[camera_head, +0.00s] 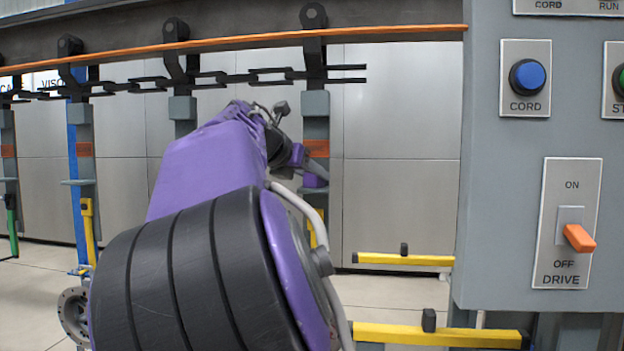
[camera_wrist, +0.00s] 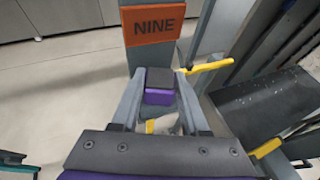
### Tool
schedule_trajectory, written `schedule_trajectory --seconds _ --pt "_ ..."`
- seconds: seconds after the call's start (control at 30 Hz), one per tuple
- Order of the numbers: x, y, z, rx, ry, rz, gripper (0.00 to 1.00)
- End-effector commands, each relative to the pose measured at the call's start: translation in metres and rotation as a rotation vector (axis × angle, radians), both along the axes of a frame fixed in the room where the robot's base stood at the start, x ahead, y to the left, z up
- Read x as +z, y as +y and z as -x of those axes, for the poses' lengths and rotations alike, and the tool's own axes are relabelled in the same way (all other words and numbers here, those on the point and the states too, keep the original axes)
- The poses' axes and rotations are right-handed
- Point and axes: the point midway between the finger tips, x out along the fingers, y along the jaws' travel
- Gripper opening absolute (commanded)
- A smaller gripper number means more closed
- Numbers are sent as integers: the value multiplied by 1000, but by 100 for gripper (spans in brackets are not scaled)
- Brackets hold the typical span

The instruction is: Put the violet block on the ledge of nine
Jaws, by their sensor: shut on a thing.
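The violet block (camera_wrist: 158,97) is between my gripper's grey fingers (camera_wrist: 160,88) in the wrist view, with a dark piece against its upper side. My gripper is shut on it. In the head view my gripper (camera_head: 312,168) reaches the rightmost hanger, and a bit of violet (camera_head: 314,181) shows there. The orange NINE plate (camera_wrist: 152,25) is just beyond the block in the wrist view; an orange plate (camera_head: 316,148) is on that hanger in the head view. Nine's ledge is not clearly visible; I cannot tell whether the block touches it.
Other grey hangers (camera_head: 183,108) hang from the chain under an orange-edged rail (camera_head: 240,41). At the right is a control panel (camera_head: 500,160) with a blue CORD button (camera_head: 527,75) and an orange DRIVE switch (camera_head: 579,238). Yellow bars (camera_head: 405,259) stand low beside it.

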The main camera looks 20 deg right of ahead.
Motion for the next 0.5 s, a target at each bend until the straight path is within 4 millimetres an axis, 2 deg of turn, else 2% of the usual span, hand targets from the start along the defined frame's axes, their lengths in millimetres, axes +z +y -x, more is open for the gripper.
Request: schedule_trajectory --seconds 0.27,0.3,0.43,0.5 --pt "-1 0 0 1 -1 -1 0" --pt "-1 0 0 0 -2 -1 48" --pt "-1 0 0 0 -1 -1 71" --pt "-1 0 0 -1 -2 -1 74"
